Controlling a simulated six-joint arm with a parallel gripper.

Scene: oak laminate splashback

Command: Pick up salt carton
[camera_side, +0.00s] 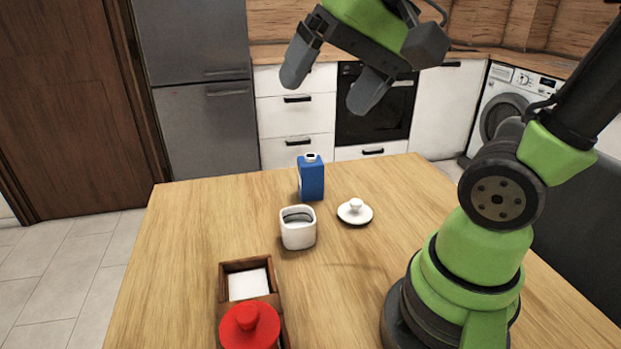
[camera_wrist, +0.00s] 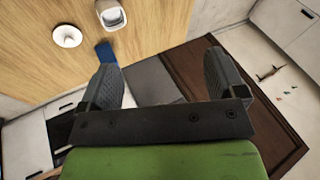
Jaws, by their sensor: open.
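The salt carton (camera_side: 311,180) is a blue box with a white top. It stands upright on the wooden table behind the white jar in the side view. In the wrist view the blue carton (camera_wrist: 106,53) shows near the top, partly hidden by a finger. My gripper (camera_side: 326,92) is open and empty, raised well above the table and the carton. Its two fingers are spread apart in the wrist view (camera_wrist: 166,82), with nothing between them.
A white open jar (camera_side: 298,234) stands just in front of the carton, and a white lid with a knob (camera_side: 355,212) lies to its right. A wooden box (camera_side: 223,290) with a red-lidded container (camera_side: 250,328) is at the front. The table's left side is clear.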

